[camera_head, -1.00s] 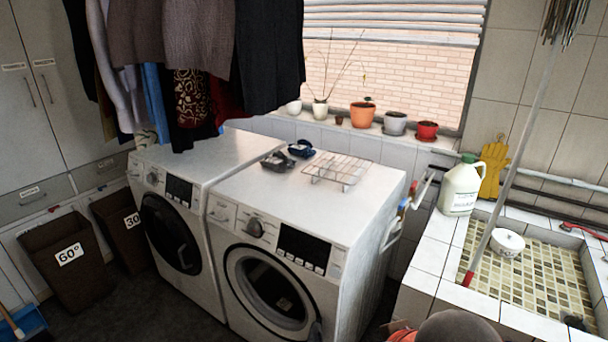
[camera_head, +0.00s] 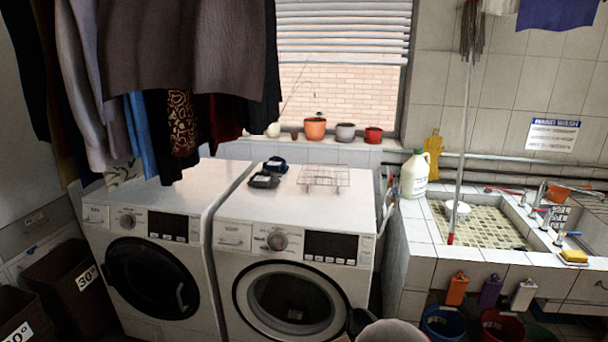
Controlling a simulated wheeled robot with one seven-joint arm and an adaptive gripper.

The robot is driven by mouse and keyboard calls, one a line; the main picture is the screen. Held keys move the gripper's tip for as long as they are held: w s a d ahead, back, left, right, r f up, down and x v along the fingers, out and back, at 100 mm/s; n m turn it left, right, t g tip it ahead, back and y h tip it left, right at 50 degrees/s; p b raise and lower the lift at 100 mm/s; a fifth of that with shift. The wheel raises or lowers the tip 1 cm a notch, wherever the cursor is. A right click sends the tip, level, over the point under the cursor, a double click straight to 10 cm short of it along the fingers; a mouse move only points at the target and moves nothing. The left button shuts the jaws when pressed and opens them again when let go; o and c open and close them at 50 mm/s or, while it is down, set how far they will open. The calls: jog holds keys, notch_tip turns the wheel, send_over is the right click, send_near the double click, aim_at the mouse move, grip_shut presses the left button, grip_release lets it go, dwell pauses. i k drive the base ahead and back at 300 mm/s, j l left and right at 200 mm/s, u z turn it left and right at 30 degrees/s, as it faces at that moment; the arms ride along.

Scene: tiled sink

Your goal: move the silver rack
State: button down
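The silver rack (camera_head: 325,178) is a small wire grid on short legs. It stands on the top of the right-hand washing machine (camera_head: 290,210), towards the back. No other thing lies on the rack. A rounded grey shape at the bottom edge of the picture looks like a part of my own arm. My gripper's fingers do not show.
Two dark small items (camera_head: 270,172) sit left of the rack. Pots line the sill behind, including an orange one (camera_head: 315,128). Clothes (camera_head: 160,70) hang at upper left. A white jug (camera_head: 414,174) and the tiled sink (camera_head: 420,235) are at right.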

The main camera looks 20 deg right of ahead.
aim_at(309, 184)
jog(key=i+j+z, duration=0.2)
jog(key=i+j, duration=0.6)
